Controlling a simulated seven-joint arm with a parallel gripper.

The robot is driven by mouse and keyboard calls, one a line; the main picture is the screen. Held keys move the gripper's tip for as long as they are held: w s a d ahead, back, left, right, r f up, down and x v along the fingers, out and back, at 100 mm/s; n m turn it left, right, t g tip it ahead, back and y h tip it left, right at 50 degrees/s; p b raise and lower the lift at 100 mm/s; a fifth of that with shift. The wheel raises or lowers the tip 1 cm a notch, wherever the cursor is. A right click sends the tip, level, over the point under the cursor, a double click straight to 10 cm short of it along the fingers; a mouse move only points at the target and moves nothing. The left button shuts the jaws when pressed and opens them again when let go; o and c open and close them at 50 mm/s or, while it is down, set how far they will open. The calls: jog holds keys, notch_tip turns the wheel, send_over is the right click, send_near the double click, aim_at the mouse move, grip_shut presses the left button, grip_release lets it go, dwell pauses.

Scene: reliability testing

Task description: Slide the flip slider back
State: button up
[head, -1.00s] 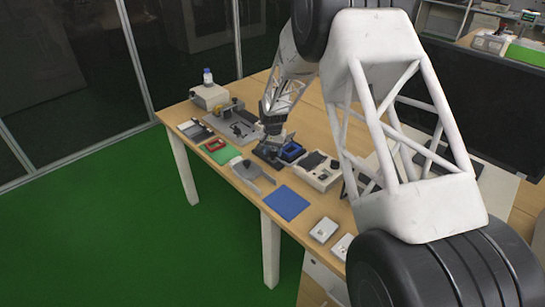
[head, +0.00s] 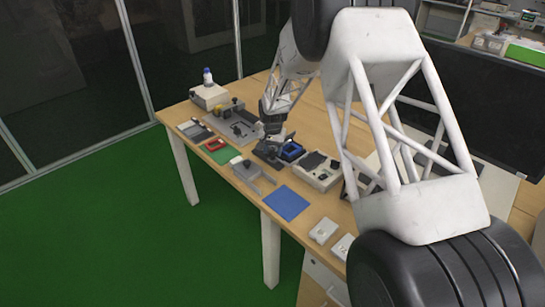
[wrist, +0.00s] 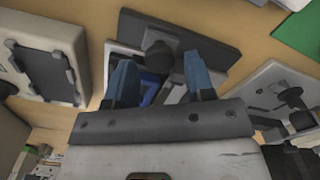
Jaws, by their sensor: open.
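A dark grey fixture with a black knob (wrist: 157,58) and a blue part (wrist: 150,88) lies under my gripper in the wrist view; I take it to be the flip slider. In the head view, its blue part (head: 291,151) shows just right of my gripper (head: 269,140). My gripper (wrist: 160,80) is open, with one blue fingertip on each side of the knob and blue part. No grip on the knob is visible. Whether a finger touches the fixture cannot be told. Part of the fixture is hidden behind my gripper.
A light grey device (head: 320,172) stands close on the right. A grey plate with a black knob (head: 246,169) lies in front, and a dark grey plate (head: 230,124) behind left. A blue mat (head: 287,203) lies flat near the front edge.

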aim_at(273, 153)
jog(key=shift+r, duration=1.5)
jog(key=shift+m, duration=0.3)
jog(key=m, duration=0.3)
jog(key=shift+r, duration=0.25)
jog(key=m, duration=0.5)
jog(key=shift+s+r+t+y, duration=0.1)
jog(key=shift+r+t+y, duration=0.15)
jog(key=shift+t+y, duration=0.05)
jog(key=m, duration=0.3)
jog(key=shift+r, duration=0.25)
jog(key=m, duration=0.4)
jog(key=shift+d+r+y, duration=0.1)
jog(key=shift+r+y, duration=0.15)
jog(key=shift+y, duration=0.05)
jog(key=m, duration=0.4)
jog(key=shift+r+t, duration=0.25)
jog(key=shift+t, duration=0.05)
jog(key=m, duration=0.4)
jog(key=shift+r, duration=0.25)
